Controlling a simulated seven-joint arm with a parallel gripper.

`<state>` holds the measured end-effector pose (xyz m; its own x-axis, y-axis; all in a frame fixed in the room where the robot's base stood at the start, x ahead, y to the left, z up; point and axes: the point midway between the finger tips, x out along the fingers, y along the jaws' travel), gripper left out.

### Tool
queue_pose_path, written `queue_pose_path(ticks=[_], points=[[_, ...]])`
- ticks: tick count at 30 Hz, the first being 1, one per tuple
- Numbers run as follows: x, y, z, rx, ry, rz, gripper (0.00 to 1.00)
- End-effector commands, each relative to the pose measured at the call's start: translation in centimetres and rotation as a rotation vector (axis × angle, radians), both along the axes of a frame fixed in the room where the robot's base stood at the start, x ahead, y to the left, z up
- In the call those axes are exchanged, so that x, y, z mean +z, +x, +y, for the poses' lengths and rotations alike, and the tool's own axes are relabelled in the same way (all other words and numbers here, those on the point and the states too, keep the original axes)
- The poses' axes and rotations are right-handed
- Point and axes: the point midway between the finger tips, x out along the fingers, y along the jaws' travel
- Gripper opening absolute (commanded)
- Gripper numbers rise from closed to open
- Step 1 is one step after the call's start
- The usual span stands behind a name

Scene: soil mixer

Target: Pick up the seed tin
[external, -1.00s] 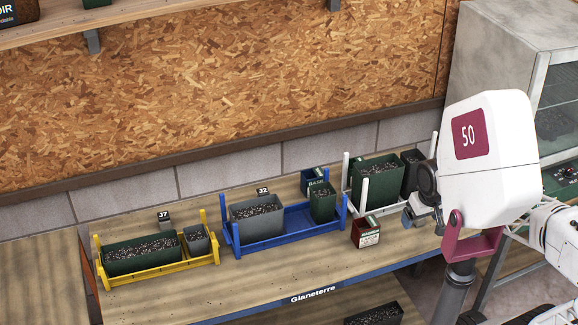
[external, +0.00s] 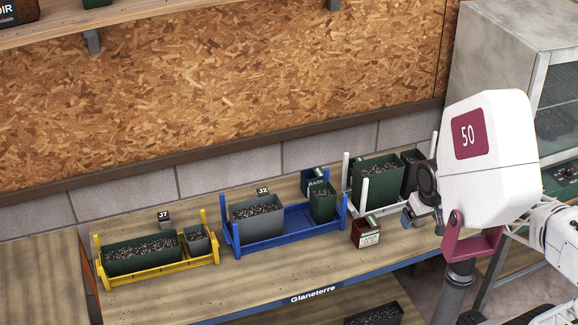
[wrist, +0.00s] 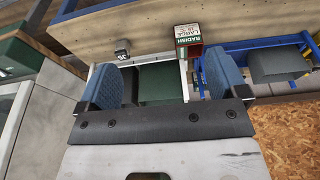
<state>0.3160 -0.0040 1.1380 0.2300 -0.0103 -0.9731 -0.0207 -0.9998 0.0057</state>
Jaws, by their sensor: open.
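A small red seed tin (external: 366,234) with a pale label stands on the bench, in front of the white rack. A second, dark blue tin (external: 312,180) stands behind the blue rack.
A white rack (external: 345,200) with a dark green planter (external: 376,183) stands behind the red tin. A blue rack (external: 262,243) and a yellow rack (external: 165,273) hold more planters to the left. The bench front edge (external: 330,287) is clear.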

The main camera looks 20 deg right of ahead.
Motion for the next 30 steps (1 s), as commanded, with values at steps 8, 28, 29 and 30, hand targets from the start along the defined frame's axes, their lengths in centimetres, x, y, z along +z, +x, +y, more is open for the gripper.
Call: queue_pose_path(ticks=[8,28,29,30], points=[[-0.3,0.3,0.1,-0.022,0.019,0.02,0.92],[-6.5,6.6,1.3,-0.539,0.445,0.446,0.92],[-6.8,7.0,1.3,-0.567,0.468,0.468,0.92],[-7.3,7.5,1.4,-0.604,0.499,0.499,0.92]])
